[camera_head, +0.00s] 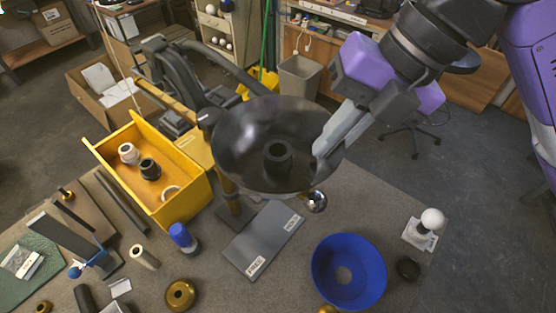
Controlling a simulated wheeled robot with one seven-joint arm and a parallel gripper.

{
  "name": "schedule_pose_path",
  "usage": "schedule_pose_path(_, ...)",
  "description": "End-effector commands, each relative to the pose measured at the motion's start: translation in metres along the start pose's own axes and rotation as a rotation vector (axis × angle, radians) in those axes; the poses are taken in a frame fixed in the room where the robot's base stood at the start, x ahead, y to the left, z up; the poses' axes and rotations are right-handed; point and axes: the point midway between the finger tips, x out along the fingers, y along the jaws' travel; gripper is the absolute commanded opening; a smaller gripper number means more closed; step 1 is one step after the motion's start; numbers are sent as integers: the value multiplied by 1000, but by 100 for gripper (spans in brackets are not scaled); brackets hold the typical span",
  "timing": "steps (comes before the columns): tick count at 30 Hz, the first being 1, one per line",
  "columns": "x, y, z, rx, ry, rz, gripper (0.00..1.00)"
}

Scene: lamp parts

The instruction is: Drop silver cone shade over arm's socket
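A wide, dark, glossy metallic cone shade (240,140) hangs in the air at the centre of the head view. Its hollow side faces me, with a short round collar in the middle. My gripper (322,148) comes from the upper right, and its fingers are closed at the shade's right rim. Behind and below the shade, a brass-coloured post (229,187) rises from a dark flat base (235,218). A brass rod and a dark joint (207,118) show at the shade's left edge. The socket is not clearly visible; the shade hides that area.
A yellow bin (190,208) with small parts stands left of the post. A grey labelled plate (262,242), a blue cone shade (372,292) and a chrome ball (316,201) are below or right. A white bulb (432,218) stands far right. Small parts crowd the lower left.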

Motion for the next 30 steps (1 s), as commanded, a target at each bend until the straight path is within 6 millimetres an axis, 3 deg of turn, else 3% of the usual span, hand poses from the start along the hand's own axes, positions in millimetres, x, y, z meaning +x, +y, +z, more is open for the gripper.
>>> schedule_pose_path(9, 0, 0, 0, 0, 1, 0, 0)
schedule_pose_path(13, 0, 0, 0, 0, 1, 0, 27)
schedule_pose_path(23, -1, 0, 0, 0, 0, -1, 27)
schedule_pose_path(30, -30, 0, 1, 1, -2, -1, 27)
